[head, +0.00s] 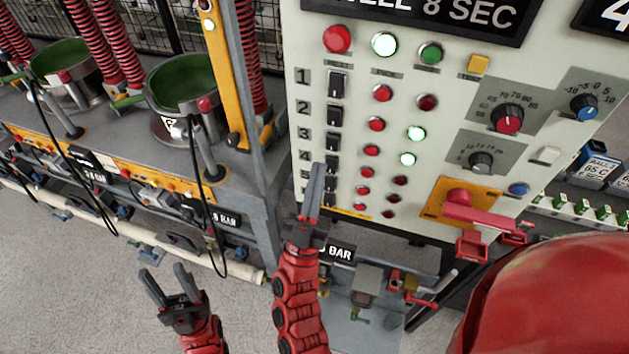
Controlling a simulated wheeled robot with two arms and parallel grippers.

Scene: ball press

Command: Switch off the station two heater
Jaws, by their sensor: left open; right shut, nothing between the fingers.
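The control panel (453,125) has a column of black rocker switches beside the numbers 1 to 5. The station two switch (335,112) sits beside the "2", second from the top; its rocker position is too small to tell. My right gripper (317,180) is shut and empty, pointing up at the panel. Its tips overlap the lower switches around 4 and 5, below the station two switch; I cannot tell whether they touch. It hides part of those lower switches. My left gripper (166,282) is open and empty, low over the floor, away from the panel.
Red and dark lamps and two lit green lamps (416,133) stand right of the switches. Dials (508,119) and a red handle on a yellow plate (470,202) are further right. Press pots (183,87) with hanging black cables stand left. A valve (365,295) sits below the panel.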

